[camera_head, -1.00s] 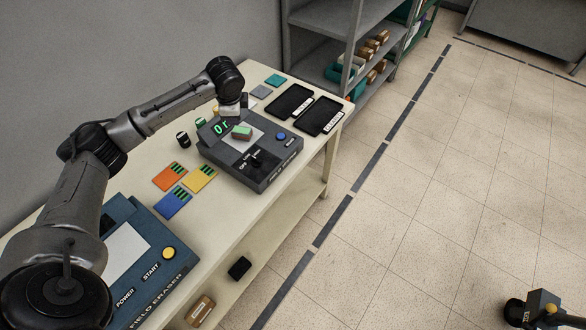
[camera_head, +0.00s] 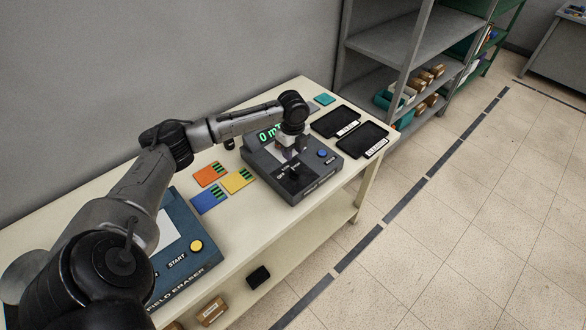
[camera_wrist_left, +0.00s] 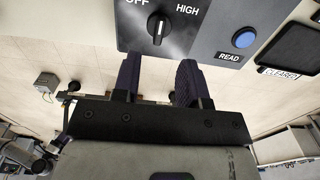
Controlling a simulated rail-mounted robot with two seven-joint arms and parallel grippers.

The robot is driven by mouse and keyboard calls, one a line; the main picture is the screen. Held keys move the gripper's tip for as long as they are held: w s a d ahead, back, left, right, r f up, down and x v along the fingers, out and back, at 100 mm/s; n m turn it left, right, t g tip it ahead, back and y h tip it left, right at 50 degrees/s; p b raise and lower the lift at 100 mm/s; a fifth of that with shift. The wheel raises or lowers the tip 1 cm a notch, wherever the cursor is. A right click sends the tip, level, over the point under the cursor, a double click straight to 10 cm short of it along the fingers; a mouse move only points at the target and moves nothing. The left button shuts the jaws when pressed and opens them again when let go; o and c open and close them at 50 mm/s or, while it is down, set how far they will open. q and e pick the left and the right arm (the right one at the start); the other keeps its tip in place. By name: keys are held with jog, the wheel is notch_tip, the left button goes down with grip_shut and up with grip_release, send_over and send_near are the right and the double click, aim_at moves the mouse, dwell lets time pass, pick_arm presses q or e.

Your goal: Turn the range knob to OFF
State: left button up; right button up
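The grey meter (camera_head: 318,178) stands on the table, with a lit green display (camera_head: 268,134) partly hidden by my left arm. Its black range knob (camera_head: 295,173) is on the front face. In the left wrist view the knob (camera_wrist_left: 158,29) sits between a partly cut-off OFF label and a HIGH label. A white line on it runs roughly up and down; I cannot tell the setting. My left gripper (camera_head: 291,152) is over the meter. In the wrist view its dark fingers (camera_wrist_left: 158,84) are apart, with nothing between them, below the knob and clear of it. My right gripper is not in view.
A blue READ button (camera_wrist_left: 245,38) is right of the knob. Two black trays (camera_head: 335,121) lie beyond the meter. Orange, yellow and blue cards (camera_head: 209,198) lie left of it, near the blue field eraser (camera_head: 190,262). Open shelves (camera_head: 410,50) stand behind; floor lies clear to the right.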

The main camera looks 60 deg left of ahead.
aim_at(293, 169)
pick_arm(q)
notch_tip(293, 169, down, 8)
jog(key=shift+f+b, duration=0.2)
jog(key=shift+b, duration=0.4)
grip_shut()
